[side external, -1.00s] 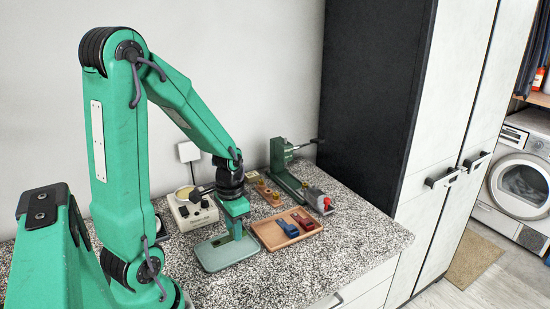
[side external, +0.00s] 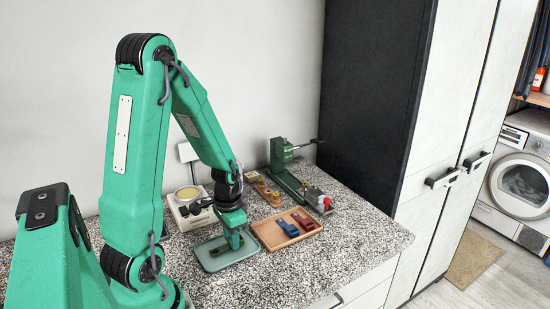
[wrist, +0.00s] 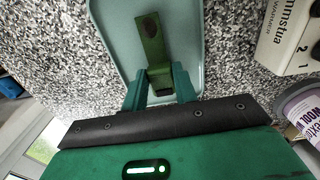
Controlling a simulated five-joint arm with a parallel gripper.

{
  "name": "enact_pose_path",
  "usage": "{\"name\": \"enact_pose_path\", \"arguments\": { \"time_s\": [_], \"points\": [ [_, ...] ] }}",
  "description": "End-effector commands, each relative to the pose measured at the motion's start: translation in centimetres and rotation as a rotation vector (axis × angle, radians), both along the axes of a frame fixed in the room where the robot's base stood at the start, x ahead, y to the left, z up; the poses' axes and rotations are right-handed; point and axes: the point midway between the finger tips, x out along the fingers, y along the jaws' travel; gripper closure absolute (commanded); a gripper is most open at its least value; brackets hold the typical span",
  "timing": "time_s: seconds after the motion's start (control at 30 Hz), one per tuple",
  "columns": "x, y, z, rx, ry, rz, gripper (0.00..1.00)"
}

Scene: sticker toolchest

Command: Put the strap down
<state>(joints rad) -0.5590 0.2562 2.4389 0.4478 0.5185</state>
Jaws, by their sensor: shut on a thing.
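The green strap (wrist: 151,38) has a dark round spot near its far end. My gripper (wrist: 160,84) is shut on the strap's near end, with one finger on each side. The strap lies over the grey-green tray (wrist: 104,14) and reaches away from the fingers. In the side view my gripper (side external: 233,241) is low over this tray (side external: 214,267), and the strap (side external: 219,251) shows to the left of the fingers, at or just above the tray floor. I cannot tell whether the strap touches the floor.
A wooden tray (side external: 262,244) with a blue strap (side external: 286,228) and a red strap (side external: 303,222) stands close on the right. A white warmer (side external: 182,219) is behind my gripper. A green press (side external: 284,168) stands further back. The counter front is clear.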

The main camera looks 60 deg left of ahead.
Motion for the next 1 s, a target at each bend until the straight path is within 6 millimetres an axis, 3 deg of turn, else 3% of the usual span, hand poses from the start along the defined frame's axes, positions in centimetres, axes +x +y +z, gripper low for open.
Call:
{"name": "enact_pose_path", "arguments": {
  "time_s": [0.53, 0.57, 0.63, 1.0],
  "points": [
    [0.0, 0.0, -0.7, 0.0, 0.0, 0.0, 0.94],
    [0.01, 0.0, -0.67, 0.0, 0.0, 0.0, 0.66],
    [0.01, 0.0, -0.65, 0.0, 0.0, 0.0, 0.52],
    [0.03, 0.02, -0.56, 0.001, -0.002, 0.0, 0.5]
  ]
}}
